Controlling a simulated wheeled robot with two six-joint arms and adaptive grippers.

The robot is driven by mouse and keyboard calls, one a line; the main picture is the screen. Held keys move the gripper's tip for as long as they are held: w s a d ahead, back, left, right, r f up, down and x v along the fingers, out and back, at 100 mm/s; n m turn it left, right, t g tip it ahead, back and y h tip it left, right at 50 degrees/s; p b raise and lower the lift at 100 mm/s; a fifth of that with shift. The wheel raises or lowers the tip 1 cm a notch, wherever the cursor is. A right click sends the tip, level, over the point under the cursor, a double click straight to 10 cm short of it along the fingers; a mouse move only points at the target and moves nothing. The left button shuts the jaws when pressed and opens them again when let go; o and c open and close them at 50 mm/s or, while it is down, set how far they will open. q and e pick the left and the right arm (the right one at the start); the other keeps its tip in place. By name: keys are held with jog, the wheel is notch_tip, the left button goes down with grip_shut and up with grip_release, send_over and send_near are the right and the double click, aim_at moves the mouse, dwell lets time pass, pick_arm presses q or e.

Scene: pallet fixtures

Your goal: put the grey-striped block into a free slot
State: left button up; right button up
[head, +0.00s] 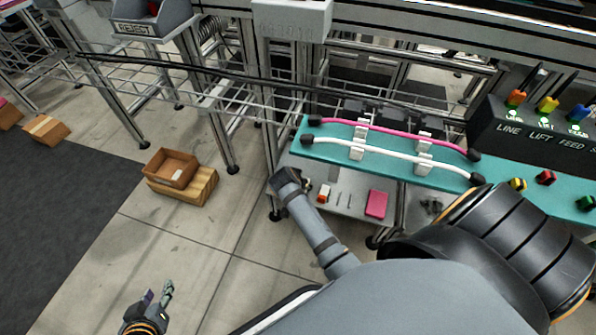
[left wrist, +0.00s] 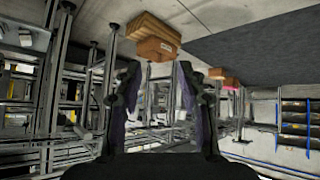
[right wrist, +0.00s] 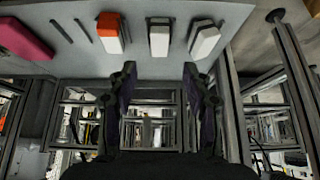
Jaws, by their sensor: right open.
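In the right wrist view, a white block with a grey end (right wrist: 159,41) looks like the grey-striped block. Two narrow dark slots (right wrist: 83,31) left of the orange block look empty. My right gripper (right wrist: 159,72) is open and empty, with the grey-ended block ahead of the gap between its fingers, apart from it. In the head view my arm hides this block. My left gripper (head: 158,292) is open and empty over the floor.
A pink box (head: 377,204) is on the same panel, beyond the slots. Above is a teal shelf (head: 312,133) with pink and white cables in clips. A control box (head: 497,132) stands at right. Cardboard boxes (head: 171,168) are on the floor at left.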

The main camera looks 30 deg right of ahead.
pick_arm(q)
jog(key=s+f+g, duration=0.3)
jog(key=s+f, duration=0.2)
jog(key=s, duration=0.2)
jog(key=shift+s+d+g+p, duration=0.15)
jog(key=shift+d+g+p, duration=0.15)
jog(key=shift+g, duration=0.1)
pick_arm(e)
jog(key=s+a+n+y, duration=0.3)
jog(key=s+a+n, duration=0.1)
jog(key=s, duration=0.5)
jog(key=s+a+n+t+y, duration=0.1)
jog(key=s+a+n+y, duration=0.2)
jog(key=s+n, duration=0.3)
jog(key=s+a, duration=0.1)
jog(key=s, duration=0.2)
jog(key=shift+s+r+y, duration=0.3)
jog(key=shift+s+r, duration=0.1)
pick_arm(q)
jog(key=shift+r, duration=0.1)
